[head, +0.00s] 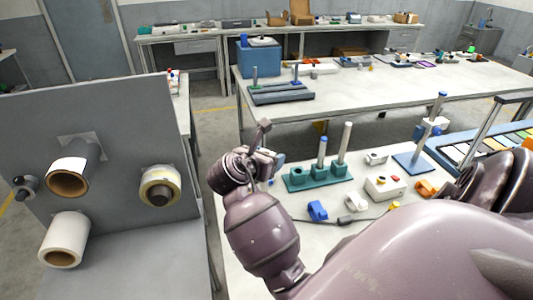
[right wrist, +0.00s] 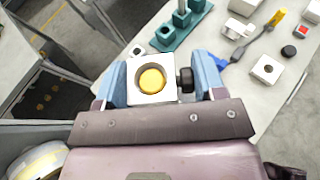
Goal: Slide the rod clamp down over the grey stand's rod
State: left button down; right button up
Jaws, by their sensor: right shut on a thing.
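My right gripper (right wrist: 152,82) is shut on the rod clamp, a white block (right wrist: 142,97) with a round hole and a black side knob (right wrist: 185,80). Its blue fingers press on both sides. A yellow round end (right wrist: 152,80) fills most of the hole, seen end-on; I cannot tell whether it is inside the hole or just beyond it. In the head view my right gripper (head: 262,153) is left of the teal stand, and the clamp is mostly hidden. I cannot make out the grey stand's base near the gripper. My left gripper is not in view.
The teal stand (head: 318,181) with upright rods is beside the gripper. A blue part (head: 317,210), a white box with buttons (head: 385,187) and a blue stand (head: 414,166) share the bench. A grey panel with film rolls (head: 120,130) stands to the left.

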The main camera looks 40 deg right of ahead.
jog(key=shift+f, duration=0.6)
send_over(265, 190)
jog(key=shift+w+d+f, duration=0.1)
jog(key=shift+d+f, duration=0.1)
jog(key=shift+f, duration=1.05)
jog(key=shift+d+f, duration=0.15)
jog(key=shift+f, duration=1.1)
jog(key=shift+f, duration=2.5)
jog(key=shift+f, duration=0.1)
jog(key=shift+f+b, duration=0.75)
jog(key=shift+f, duration=1.65)
